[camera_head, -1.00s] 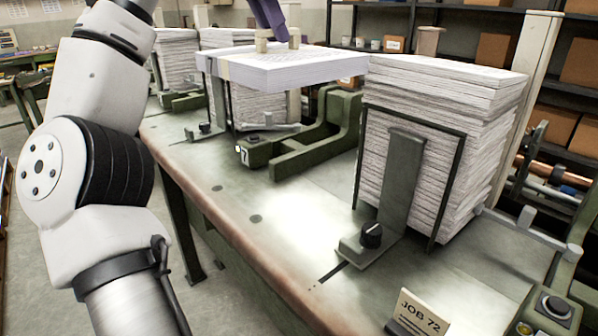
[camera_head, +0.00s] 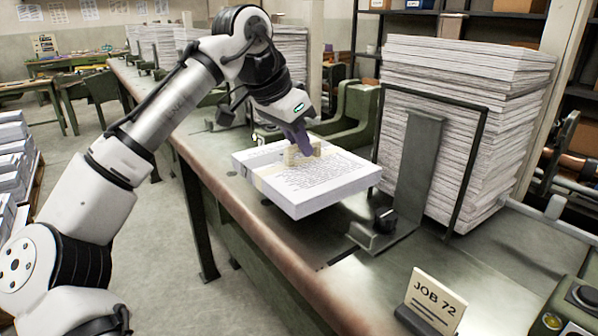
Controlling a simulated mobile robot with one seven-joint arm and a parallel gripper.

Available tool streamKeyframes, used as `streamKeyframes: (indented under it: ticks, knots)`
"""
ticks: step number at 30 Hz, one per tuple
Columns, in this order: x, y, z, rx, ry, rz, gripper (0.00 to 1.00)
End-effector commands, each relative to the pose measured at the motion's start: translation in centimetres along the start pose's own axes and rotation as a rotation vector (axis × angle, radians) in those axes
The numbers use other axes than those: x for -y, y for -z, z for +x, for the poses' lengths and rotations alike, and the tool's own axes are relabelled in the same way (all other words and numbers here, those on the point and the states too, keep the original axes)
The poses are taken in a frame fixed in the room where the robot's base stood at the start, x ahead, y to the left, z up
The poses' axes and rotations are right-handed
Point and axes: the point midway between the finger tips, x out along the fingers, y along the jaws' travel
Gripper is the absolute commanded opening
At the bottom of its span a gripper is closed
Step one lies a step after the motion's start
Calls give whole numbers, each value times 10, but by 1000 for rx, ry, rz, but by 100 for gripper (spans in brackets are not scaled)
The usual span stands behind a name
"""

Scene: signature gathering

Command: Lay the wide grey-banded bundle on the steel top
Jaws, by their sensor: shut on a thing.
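A wide white bundle of printed sheets (camera_head: 325,192) with a pale band near its left end lies level over the front part of the steel top (camera_head: 305,240). I cannot tell the band's exact colour. My gripper (camera_head: 302,152), purple with tan fingertips, reaches down from above and is shut on the bundle near the middle of its upper face. The fingertips' lower ends are hidden in the bundle.
A tall paper stack (camera_head: 450,135) stands in a dark frame behind a steel upright (camera_head: 412,170), close right of the bundle. A black knob (camera_head: 385,220) sits at its foot. A "JOB 72" card (camera_head: 435,300) stands in front. Green cast fixtures (camera_head: 355,115) lie behind. Bare steel shows at the front.

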Motion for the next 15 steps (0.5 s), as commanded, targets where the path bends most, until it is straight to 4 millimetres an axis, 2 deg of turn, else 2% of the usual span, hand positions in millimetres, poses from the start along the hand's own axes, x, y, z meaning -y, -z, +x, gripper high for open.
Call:
streamKeyframes:
  ticks: [15]
  knots:
    - [0, -25, 47, -2, 2, 1, 0]
